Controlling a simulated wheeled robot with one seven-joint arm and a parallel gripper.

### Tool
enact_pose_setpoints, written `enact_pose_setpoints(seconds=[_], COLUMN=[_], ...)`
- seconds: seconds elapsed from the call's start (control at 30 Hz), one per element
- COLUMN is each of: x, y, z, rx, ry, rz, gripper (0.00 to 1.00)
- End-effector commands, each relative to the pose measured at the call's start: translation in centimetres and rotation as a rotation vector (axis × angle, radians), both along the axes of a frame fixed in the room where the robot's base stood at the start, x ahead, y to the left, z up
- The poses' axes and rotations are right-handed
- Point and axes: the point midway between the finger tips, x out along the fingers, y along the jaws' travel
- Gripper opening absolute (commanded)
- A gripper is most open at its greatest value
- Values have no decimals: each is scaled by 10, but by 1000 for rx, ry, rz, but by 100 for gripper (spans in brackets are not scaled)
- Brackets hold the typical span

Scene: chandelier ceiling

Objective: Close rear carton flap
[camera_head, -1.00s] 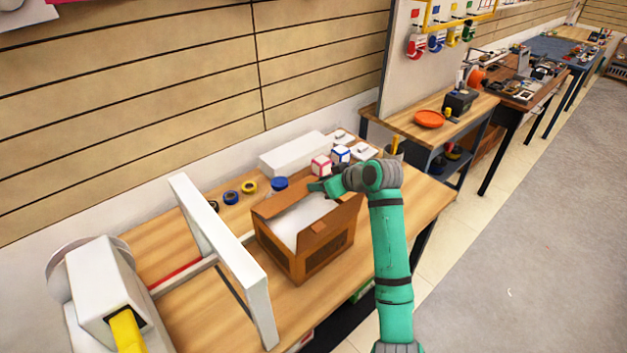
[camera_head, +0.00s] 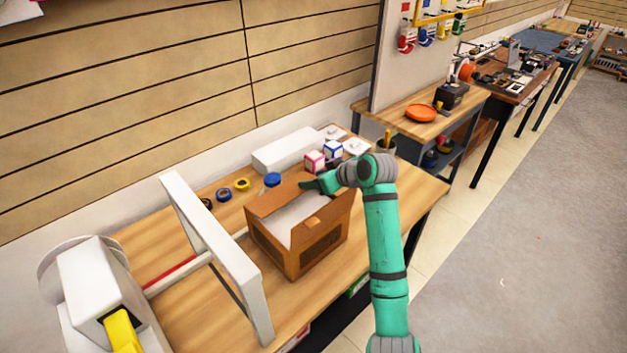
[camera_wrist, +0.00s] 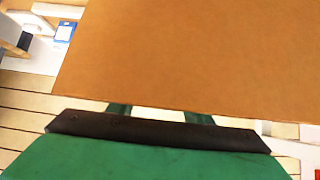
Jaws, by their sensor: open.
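An open brown carton (camera_head: 318,250) stands on the wooden workbench, with white content (camera_head: 298,217) showing inside. Its rear flap (camera_head: 275,197) is along the back side, tilted and not flat over the opening. My gripper (camera_head: 312,184) is at the rear right of the carton, by the flap's far edge. In the wrist view, a broad brown cardboard panel (camera_wrist: 190,55), apparently this flap, fills most of the picture. My gripper (camera_wrist: 160,113) lies along its lower edge with the jaws open. The fingertips are hidden behind the cardboard, so contact cannot be told.
A white frame (camera_head: 215,250) stands close left of the carton. Tape rolls (camera_head: 241,184), a blue-capped jar (camera_head: 272,180), small boxes (camera_head: 315,161) and a long white box (camera_head: 288,151) lie behind it.

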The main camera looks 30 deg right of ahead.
Motion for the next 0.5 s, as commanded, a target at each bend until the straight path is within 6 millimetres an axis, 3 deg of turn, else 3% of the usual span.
enact_pose_setpoints(seconds=[0.5], x=[-67], y=[-13], z=[53], rx=[0], ry=[1], rz=[-1], gripper=[45])
